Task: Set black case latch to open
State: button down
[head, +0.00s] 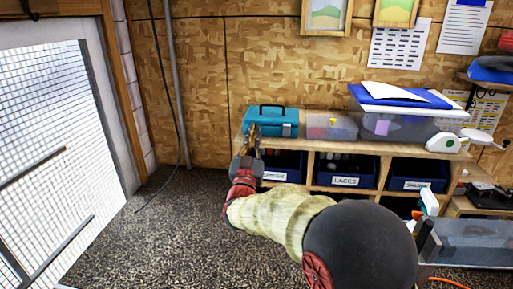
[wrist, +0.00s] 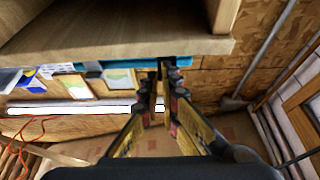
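No case that is clearly black, and no latch on one, can be made out. A teal box (head: 284,116) with a dark handle stands on the left end of the wooden shelf unit, with a small grey patch (head: 287,130) on its front that may be a latch. My gripper (head: 253,131) is in front of the box's left part and hides some of it. In the wrist view my gripper (wrist: 159,84) has its fingers drawn together, with nothing seen held. A teal strip (wrist: 190,62) shows beyond the fingertips under a wooden edge. Contact cannot be told.
The wooden shelf unit (head: 310,160) holds dark blue bins (head: 346,168) below. Clear plastic boxes (head: 400,127) stand to the right of the teal box. A dark flat object (head: 490,196) lies at the far right. Floor at left (head: 170,215) is free.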

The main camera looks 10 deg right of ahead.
jog(key=shift+s+a+f+t+b, duration=0.1)
jog(key=shift+a+f+t+b, duration=0.65)
jog(key=shift+b, duration=2.2)
jog(key=shift+d+t+h+b, duration=0.15)
jog(key=shift+t+h+b, duration=0.15)
jog(key=shift+t+b, duration=0.5)
jog(key=c, duration=2.5)
grip_release()
jog(key=shift+n+g, duration=0.25)
jog(key=shift+n, duration=0.05)
jog(key=shift+c, duration=0.2)
jog(key=shift+o, duration=1.2)
jog(key=shift+a+f, duration=0.1)
jog(key=shift+a, duration=0.25)
jog(key=o, duration=0.5)
jog(key=shift+d, duration=0.1)
jog(key=shift+o, duration=0.8)
jog(key=shift+d, duration=0.15)
jog(key=v, duration=1.2)
